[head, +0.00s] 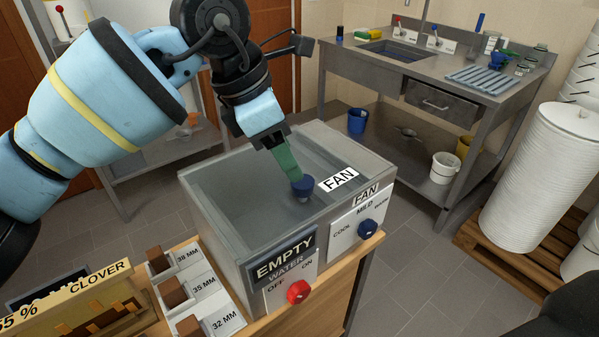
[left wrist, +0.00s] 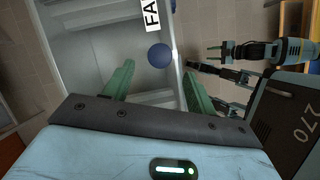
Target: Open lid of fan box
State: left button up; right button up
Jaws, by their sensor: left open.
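The fan box (head: 215,225) is a grey metal box on a wooden-edged stand in the head view. Its grey lid (head: 240,195) looks shut and carries a white FAN label (head: 338,180). A dark blue knob (head: 303,187) stands on the lid near the label. My left gripper (head: 296,176) points down at the knob with its green fingers apart. In the left wrist view the round knob (left wrist: 159,56) shows between and just beyond the fingertips. I cannot tell whether they touch it. My right gripper (left wrist: 212,60) shows at the right of the left wrist view, its jaws unclear.
The box front has a red water switch (head: 299,291) and a blue fan dial (head: 368,229). Brown blocks in a labelled rack (head: 195,300) and a clover frame box (head: 75,305) stand to the left. A steel sink bench (head: 420,75) stands behind, with floor between.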

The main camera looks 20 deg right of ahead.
aim_at(302, 181)
pick_arm(q)
jog(key=x, duration=0.6)
jog(key=shift+r, duration=0.1)
grip_shut()
jog(key=shift+r, duration=0.15)
